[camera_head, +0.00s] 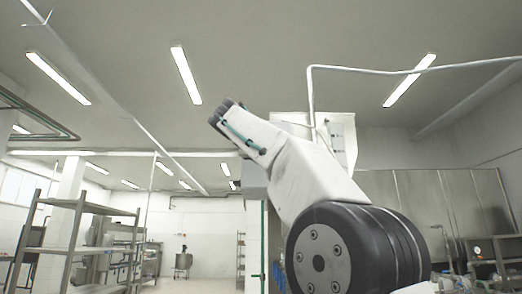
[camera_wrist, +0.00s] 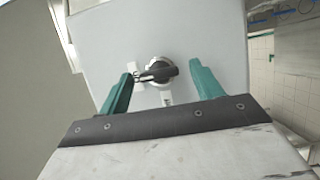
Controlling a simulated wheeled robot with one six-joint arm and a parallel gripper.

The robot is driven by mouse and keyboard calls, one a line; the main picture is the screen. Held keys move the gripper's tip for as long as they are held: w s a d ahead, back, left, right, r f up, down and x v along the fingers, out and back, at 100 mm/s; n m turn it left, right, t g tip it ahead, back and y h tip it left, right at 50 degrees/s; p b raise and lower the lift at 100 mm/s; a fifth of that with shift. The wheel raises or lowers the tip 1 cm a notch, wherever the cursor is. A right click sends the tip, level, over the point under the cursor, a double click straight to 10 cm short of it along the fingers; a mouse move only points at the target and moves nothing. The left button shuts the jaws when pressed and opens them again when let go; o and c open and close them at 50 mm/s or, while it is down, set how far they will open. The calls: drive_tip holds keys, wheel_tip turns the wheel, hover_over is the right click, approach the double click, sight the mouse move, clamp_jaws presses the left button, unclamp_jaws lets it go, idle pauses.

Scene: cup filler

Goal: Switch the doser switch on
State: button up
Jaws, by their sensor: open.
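The doser switch (camera_wrist: 163,71) shows in the wrist view as a black knob on a round silver base. It is mounted on a light grey panel (camera_wrist: 200,32). The knob's handle lies roughly sideways in the picture, slightly tilted. My gripper (camera_wrist: 160,75) is open, with one green finger to the left of the switch and one to the right. Gaps show between the fingers and the knob, though I cannot tell how far the fingertips are from the panel. In the head view my raised arm covers part of the machine, and the switch cannot be made out.
In the head view, a white box (camera_head: 343,140) with a pipe stands behind my arm. Metal shelving (camera_head: 68,250) stands at the left and steel panels (camera_head: 440,205) at the right. A tiled wall (camera_wrist: 260,72) shows right of the panel in the wrist view.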

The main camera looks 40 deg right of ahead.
drive_tip(key=v, duration=0.7)
drive_tip(key=shift+s, duration=0.15)
idle(0.3)
